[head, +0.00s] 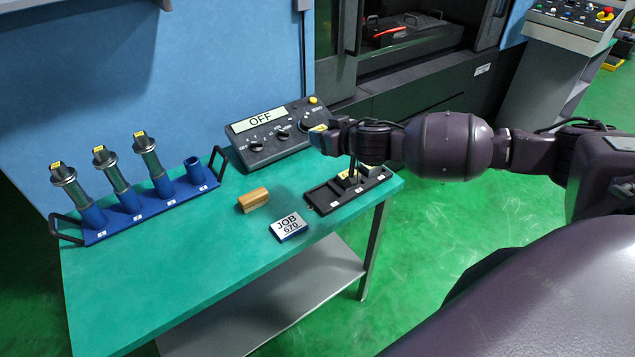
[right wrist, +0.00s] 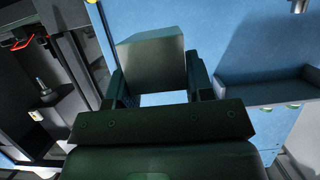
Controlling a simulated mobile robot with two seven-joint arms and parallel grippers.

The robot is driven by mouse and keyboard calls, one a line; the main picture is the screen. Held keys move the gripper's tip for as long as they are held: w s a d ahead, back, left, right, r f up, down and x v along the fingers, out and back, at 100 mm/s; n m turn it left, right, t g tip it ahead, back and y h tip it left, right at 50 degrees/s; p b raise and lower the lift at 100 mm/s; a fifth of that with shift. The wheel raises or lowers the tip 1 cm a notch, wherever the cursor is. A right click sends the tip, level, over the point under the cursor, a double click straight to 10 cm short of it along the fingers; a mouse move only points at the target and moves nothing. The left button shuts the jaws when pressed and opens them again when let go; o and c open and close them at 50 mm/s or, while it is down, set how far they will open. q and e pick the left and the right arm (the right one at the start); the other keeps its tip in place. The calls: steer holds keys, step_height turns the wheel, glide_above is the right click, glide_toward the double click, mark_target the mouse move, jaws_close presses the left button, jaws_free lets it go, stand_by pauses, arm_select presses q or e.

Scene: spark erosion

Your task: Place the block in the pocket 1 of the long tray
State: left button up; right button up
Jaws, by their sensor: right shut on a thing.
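My right gripper (head: 325,138) is raised above the table, in front of the control box. In the right wrist view my right gripper (right wrist: 155,85) is shut on a grey block (right wrist: 152,60), held between its two fingers. In the head view only a small yellow-topped part of the block (head: 318,129) shows past the fingers. The long black tray (head: 322,198) lies below on the table's right end. Its left pocket looks empty; yellow-marked blocks (head: 369,171) sit toward its right, partly hidden by my arm. My left gripper is not in view.
A blue rack (head: 125,227) with several cylinder holders stands at the left. The control box (head: 270,142) reading OFF stands behind. The table front (head: 170,290) is clear.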

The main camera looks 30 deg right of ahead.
steer(key=shift+w+d+r, duration=0.3)
steer(key=shift+d, duration=0.1)
steer(key=shift+w+d+f, duration=0.1)
steer(key=shift+f, duration=0.15)
step_height(320, 180, down, 14)
steer(key=shift+f+b, duration=0.15)
steer(key=shift+b, duration=0.25)
steer(key=shift+f, duration=0.5)
step_height(320, 180, down, 3)
steer(key=shift+f+b, duration=0.15)
steer(key=shift+b, duration=0.3)
steer(key=shift+f, duration=0.3)
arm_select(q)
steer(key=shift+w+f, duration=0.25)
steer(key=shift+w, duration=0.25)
